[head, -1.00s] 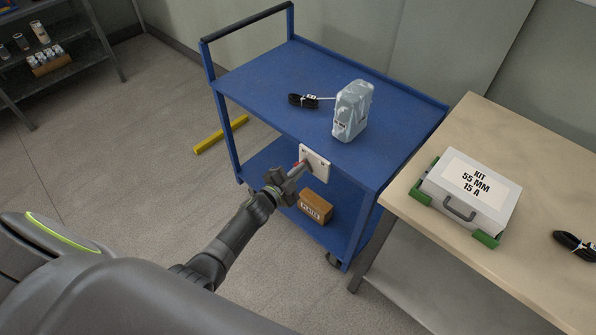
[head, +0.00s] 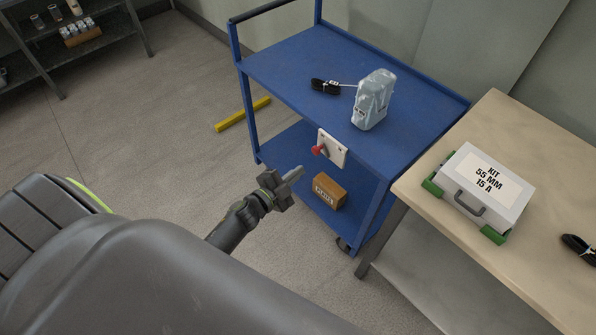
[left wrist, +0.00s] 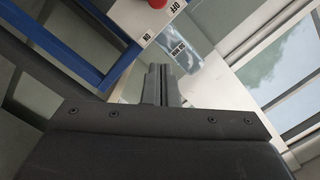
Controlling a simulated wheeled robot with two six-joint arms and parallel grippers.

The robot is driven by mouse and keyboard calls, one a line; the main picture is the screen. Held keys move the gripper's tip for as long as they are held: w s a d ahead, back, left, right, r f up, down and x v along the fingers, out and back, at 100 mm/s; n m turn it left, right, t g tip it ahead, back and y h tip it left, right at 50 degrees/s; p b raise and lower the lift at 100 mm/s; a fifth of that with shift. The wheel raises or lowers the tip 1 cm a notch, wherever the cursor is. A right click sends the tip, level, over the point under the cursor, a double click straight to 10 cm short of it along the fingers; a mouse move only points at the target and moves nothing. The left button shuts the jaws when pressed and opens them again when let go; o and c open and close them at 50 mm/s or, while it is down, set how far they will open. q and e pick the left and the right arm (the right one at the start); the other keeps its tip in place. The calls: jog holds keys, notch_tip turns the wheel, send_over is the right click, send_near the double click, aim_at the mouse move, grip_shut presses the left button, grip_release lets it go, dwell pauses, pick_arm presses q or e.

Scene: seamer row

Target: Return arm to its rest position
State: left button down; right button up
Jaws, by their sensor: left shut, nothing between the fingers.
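My left gripper (head: 294,176) is shut and empty in the head view, low in front of the blue cart (head: 295,68) and apart from it. In the left wrist view its closed fingers (left wrist: 161,82) show side by side in the middle. A white switch plate (head: 337,152) with a red knob (head: 319,150) is on the cart's front edge, up and to the right of the fingertips. In the left wrist view the red knob (left wrist: 157,3) and the plate (left wrist: 143,22) with its ON and OFF marks are at the top. My right gripper is out of view.
A clear-wrapped device (head: 372,100) and a black cable coil (head: 324,87) lie on the cart top. A brown box (head: 329,190) is on its lower shelf. A kit case (head: 482,190) sits on the table (head: 425,190) at right. Floor left of the cart is mostly clear.

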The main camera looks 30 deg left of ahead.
pick_arm(q)
jog(key=s+a+f+n+g+y, duration=0.35)
jog(key=s+f, duration=0.45)
jog(key=f, duration=0.3)
jog(key=s+a+f+n+g+y, duration=0.25)
jog(key=s+f+n, duration=0.25)
jog(key=s+f, duration=0.4)
jog(key=s+f+n+g, duration=0.2)
jog(key=s+f+g, duration=0.2)
jog(key=s, duration=0.9)
jog(key=s+d+f+n+g, duration=0.1)
jog(key=s+f+n+g, duration=0.2)
jog(key=s+f, duration=0.6)
jog(key=s+g, duration=0.2)
jog(key=s, duration=0.2)
jog(key=shift+s+d+f+h, duration=0.15)
jog(key=shift+s+d+h, duration=0.15)
